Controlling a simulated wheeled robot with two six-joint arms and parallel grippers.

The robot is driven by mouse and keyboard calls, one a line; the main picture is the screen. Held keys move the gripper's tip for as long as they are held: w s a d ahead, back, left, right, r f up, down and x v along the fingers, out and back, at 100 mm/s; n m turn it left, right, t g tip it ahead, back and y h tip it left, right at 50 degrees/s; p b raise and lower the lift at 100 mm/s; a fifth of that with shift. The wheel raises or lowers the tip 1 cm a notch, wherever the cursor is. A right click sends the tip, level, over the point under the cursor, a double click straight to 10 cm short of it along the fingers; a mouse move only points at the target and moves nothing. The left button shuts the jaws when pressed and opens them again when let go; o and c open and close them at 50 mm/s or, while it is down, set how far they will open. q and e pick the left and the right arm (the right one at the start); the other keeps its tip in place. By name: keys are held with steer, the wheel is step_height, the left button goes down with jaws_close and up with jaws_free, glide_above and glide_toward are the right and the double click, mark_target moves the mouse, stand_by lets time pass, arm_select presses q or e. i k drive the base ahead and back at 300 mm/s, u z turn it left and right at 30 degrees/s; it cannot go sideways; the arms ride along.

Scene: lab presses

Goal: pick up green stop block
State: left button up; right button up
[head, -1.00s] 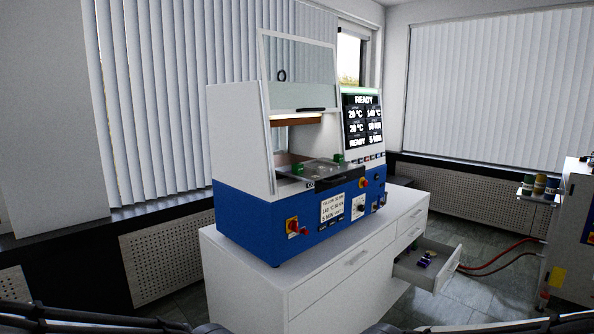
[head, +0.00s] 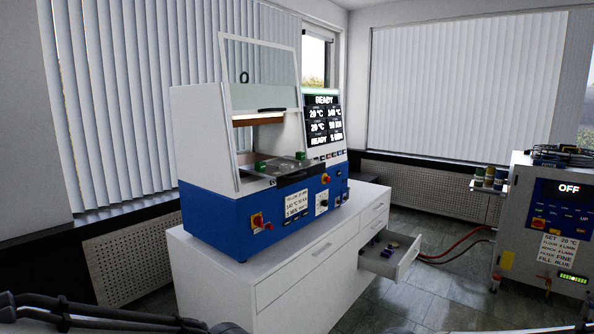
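Two small green blocks show in the head view on the press's front plate, under the raised clear guard. One green block (head: 260,166) is at the left of the plate and the other green block (head: 300,155) is at the right. I cannot tell which is the stop block. My arms show only as dark links along the bottom edge, well short of the press. Neither gripper's fingers can be seen.
The blue and white press (head: 222,215) stands on a white cabinet (head: 215,278). An open drawer (head: 400,262) with small items juts out at its right. A grey machine (head: 545,215) reading OFF stands further right, with red hoses (head: 455,252) between. Grey floor is free in front of the drawer.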

mark_target(260, 166)
steer(key=z, duration=0.05)
steer(key=k, duration=0.25)
steer(key=z, duration=0.95)
steer(key=i, duration=1.65)
steer(key=u, duration=0.55)
steer(key=i, duration=0.9)
steer(key=u, duration=1.55)
steer(key=i, duration=0.7)
steer(key=u, duration=0.65)
